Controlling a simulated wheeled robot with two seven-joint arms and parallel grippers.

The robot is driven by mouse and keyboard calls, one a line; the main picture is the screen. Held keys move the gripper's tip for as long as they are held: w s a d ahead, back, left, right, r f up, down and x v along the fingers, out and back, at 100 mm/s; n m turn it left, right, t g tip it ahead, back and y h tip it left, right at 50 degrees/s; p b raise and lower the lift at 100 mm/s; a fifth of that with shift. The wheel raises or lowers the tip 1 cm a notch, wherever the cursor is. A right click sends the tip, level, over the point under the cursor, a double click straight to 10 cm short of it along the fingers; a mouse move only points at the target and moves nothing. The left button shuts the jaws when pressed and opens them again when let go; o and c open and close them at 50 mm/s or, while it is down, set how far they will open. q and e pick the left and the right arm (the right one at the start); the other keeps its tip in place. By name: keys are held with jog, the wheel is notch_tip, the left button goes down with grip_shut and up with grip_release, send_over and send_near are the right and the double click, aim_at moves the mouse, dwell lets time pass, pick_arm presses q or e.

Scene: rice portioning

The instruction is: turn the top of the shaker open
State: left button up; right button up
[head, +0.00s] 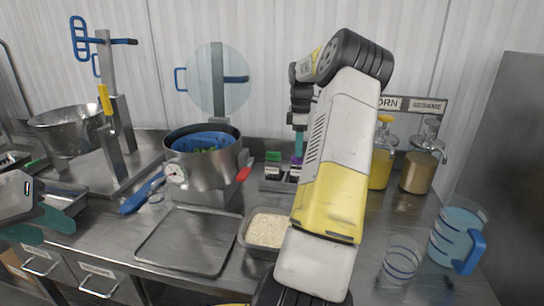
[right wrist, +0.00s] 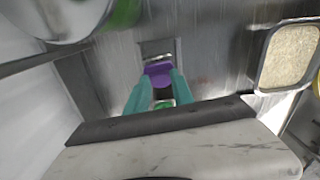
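A shaker with a purple top (head: 296,161) stands at the back of the counter, right of a green-topped shaker (head: 273,158). My right gripper (head: 299,140) comes down from above it, largely hidden by my own arm. In the right wrist view the purple top (right wrist: 158,69) lies at the tips of my two teal fingers (right wrist: 160,82), which stand apart on either side of it. Whether they press on it cannot be told. The shaker's body is mostly hidden. My left gripper (head: 40,225) is at the far left, its teal fingers spread and empty.
A steel pot (head: 205,168) with a gauge stands left of the shakers. An empty tray (head: 186,242) and a rice pan (head: 246,237) lie in front. Corn (head: 381,165) and sesame (head: 420,172) dispensers, a glass (head: 400,262) and a blue jug (head: 455,235) stand right.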

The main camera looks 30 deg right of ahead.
notch_tip(320, 180, up, 7)
dwell(0.6)
